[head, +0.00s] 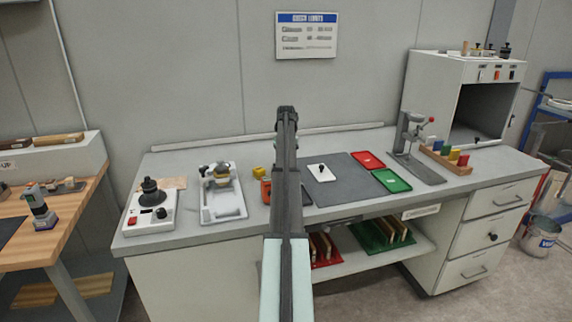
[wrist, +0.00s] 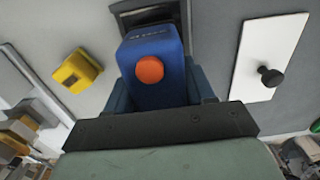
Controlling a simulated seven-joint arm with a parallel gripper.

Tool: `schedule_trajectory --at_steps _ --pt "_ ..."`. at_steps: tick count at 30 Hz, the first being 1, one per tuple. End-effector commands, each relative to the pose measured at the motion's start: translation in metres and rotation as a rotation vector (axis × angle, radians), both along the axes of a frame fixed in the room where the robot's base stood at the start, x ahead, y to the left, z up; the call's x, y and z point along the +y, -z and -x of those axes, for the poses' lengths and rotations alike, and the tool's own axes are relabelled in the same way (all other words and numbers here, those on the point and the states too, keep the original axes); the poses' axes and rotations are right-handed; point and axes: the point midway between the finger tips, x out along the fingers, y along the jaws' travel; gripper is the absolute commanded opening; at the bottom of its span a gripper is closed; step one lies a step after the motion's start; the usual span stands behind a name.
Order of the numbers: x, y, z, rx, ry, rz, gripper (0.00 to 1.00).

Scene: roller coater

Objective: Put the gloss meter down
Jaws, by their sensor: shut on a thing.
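The gloss meter (wrist: 152,48) is a blue box with a round orange button, seen close up in the wrist view. My gripper (wrist: 160,88) is shut on it, with a finger at each side of the box. The underside of the meter is hidden, so I cannot tell whether it touches the bench. In the head view my own arm covers the gripper and the meter. The grey worktop (head: 185,237) lies around this place, with a dark grey mat (head: 345,188) to the right.
A yellow block (wrist: 77,70) lies left of the meter, and a white plate with a black knob (wrist: 265,60) lies right. An orange object (head: 266,190) stands beside my arm. Red (head: 368,160) and green (head: 391,181) trays and a stand (head: 410,150) are further right.

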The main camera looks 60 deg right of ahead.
Motion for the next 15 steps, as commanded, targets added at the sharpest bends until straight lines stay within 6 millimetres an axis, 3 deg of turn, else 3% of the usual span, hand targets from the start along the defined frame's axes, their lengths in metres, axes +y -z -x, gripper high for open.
schedule_trajectory --at_steps 3,15 --pt "0.0006 0.0113 0.0003 0.000 0.000 0.000 0.03" --pt "0.0001 0.0150 0.0001 0.000 -0.001 0.000 0.03"
